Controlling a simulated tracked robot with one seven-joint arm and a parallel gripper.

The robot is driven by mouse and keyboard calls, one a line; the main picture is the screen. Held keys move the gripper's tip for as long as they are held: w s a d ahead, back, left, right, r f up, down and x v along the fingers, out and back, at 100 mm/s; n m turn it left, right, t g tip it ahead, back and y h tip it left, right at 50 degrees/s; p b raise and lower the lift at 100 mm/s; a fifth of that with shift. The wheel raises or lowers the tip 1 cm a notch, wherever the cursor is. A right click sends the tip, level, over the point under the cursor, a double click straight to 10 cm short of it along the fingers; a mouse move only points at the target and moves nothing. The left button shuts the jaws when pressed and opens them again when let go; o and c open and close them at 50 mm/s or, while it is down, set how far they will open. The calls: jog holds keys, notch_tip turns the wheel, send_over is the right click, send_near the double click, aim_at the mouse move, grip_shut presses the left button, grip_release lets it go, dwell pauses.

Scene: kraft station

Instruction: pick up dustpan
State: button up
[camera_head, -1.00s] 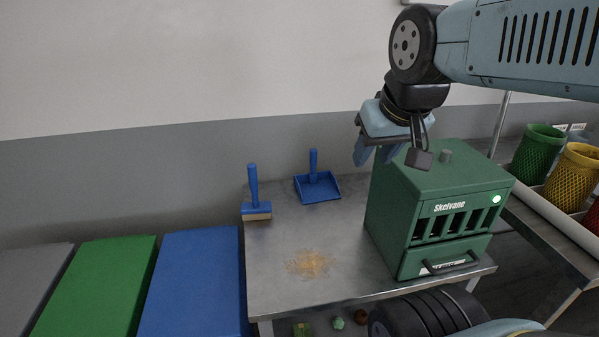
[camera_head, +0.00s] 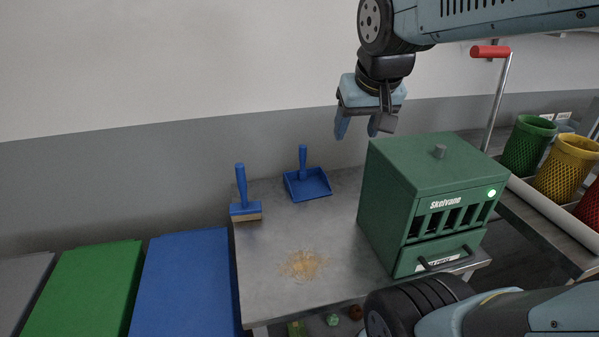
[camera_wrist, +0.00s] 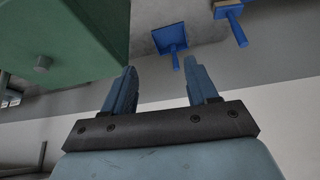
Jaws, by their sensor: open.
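The blue dustpan (camera_head: 309,186) lies on the grey metal table near its back edge, its handle standing up toward the wall. It also shows in the wrist view (camera_wrist: 170,38) at the top, beyond the fingertips. My gripper (camera_head: 357,128) is open and empty. In the head view it appears above and to the right of the dustpan, close to the back left of the green machine. In the wrist view its two fingers (camera_wrist: 161,82) are spread apart, with nothing between them.
A green Skelvane machine (camera_head: 430,180) stands on the table's right side. A blue brush (camera_head: 241,195) stands left of the dustpan. Brown crumbs (camera_head: 303,265) lie on the table (camera_head: 270,295). Green (camera_head: 528,146) and yellow (camera_head: 566,168) mesh bins stand at right.

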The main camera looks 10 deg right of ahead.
jog(key=w+m, duration=0.1)
jog(key=w, duration=1)
jog(key=m+g+h, duration=0.1)
jog(key=m, duration=0.2)
send_over(303, 154)
jog(key=s+a, duration=0.1)
jog(key=s, duration=0.2)
notch_tip(303, 154, down, 14)
jog(key=x, duration=0.9)
jog(key=shift+f, duration=0.1)
jog(key=shift+x, duration=2.7)
jog(key=shift+s+a+f, duration=0.1)
jog(key=shift+s, duration=0.15)
jog(key=shift+c, duration=0.3)
grip_shut()
